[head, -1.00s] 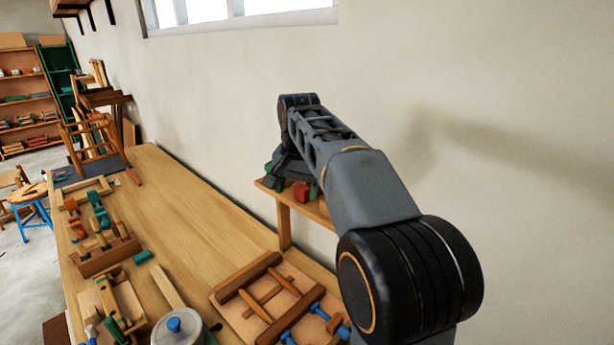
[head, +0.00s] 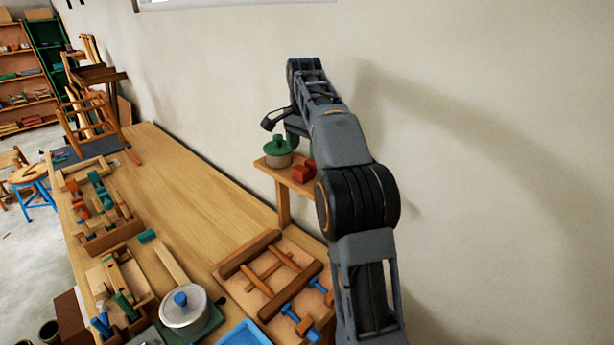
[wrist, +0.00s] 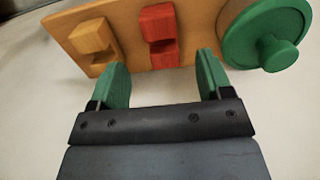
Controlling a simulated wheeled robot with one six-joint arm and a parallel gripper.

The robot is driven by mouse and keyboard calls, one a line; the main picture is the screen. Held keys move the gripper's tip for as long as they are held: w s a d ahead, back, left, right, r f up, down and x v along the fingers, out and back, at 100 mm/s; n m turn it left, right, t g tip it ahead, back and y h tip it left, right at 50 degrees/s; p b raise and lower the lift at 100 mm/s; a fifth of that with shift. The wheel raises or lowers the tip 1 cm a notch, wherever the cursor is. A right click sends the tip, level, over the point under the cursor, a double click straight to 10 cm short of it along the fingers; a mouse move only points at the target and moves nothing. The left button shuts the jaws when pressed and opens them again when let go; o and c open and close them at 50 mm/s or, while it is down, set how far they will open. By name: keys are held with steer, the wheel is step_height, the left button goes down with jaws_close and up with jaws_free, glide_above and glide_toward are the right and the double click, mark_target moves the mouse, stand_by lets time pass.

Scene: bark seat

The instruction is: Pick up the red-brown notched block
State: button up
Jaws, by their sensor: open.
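The red-brown notched block (wrist: 159,25) sits on a small wooden shelf (wrist: 203,20), between a yellow-tan notched block (wrist: 93,38) and a round green knobbed lid (wrist: 240,42). The red block also shows in the head view (head: 303,173), partly behind my arm. My gripper (wrist: 162,68) is open, its two green fingertips spread apart with nothing between them. In the wrist view the block lies just beyond the fingertips, roughly centred between them. I cannot tell the exact gap. In the head view the fingers are mostly hidden by my arm.
The shelf stands against the wall at the workbench's (head: 190,205) back edge. On the bench are a wooden frame with blue-headed clamps (head: 270,280), a grey lidded pot (head: 184,308) and a blue tray (head: 245,334). The middle of the bench is clear.

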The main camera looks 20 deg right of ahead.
mark_target(304, 167)
steer(key=shift+a+f, duration=0.15)
steer(key=shift+f, duration=3.3)
steer(key=c, duration=1)
